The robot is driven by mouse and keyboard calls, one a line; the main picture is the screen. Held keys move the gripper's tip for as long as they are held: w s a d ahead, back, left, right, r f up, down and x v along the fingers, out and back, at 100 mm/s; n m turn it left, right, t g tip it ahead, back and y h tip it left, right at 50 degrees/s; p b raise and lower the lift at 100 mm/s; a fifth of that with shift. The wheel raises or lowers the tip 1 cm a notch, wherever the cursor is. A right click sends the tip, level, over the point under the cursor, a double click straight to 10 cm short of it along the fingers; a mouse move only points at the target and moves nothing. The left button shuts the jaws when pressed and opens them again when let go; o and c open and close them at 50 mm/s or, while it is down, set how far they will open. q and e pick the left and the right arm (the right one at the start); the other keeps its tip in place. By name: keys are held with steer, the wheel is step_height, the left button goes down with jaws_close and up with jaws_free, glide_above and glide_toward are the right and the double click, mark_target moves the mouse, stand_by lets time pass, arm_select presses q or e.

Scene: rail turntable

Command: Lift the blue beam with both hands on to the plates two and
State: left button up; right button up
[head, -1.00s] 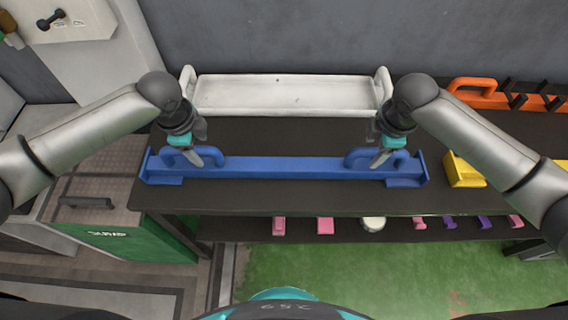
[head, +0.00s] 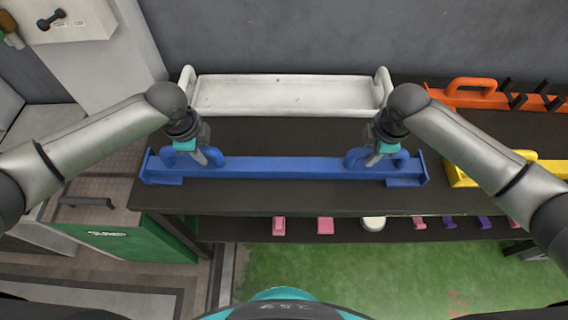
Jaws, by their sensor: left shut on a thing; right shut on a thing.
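The blue beam (head: 285,168) lies along the front of the dark table, with a loop handle near each end. My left gripper (head: 202,158) is shut on the beam's left handle. My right gripper (head: 374,160) is shut on the beam's right handle. The beam looks level; whether it touches the table top cannot be told. I cannot make out any plates marked with numbers.
A white tray (head: 285,112) with end handles stands behind the beam. An orange rack (head: 475,95) and a yellow piece (head: 461,172) are at the right. Several small pink and purple pieces sit on the shelf below the dark table (head: 290,200).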

arm_select(q)
jaws_close()
arm_select(e)
jaws_close()
stand_by(0.4)
arm_select(q)
steer(key=shift+w+r, duration=0.2)
arm_select(e)
steer(key=shift+w+r, duration=0.15)
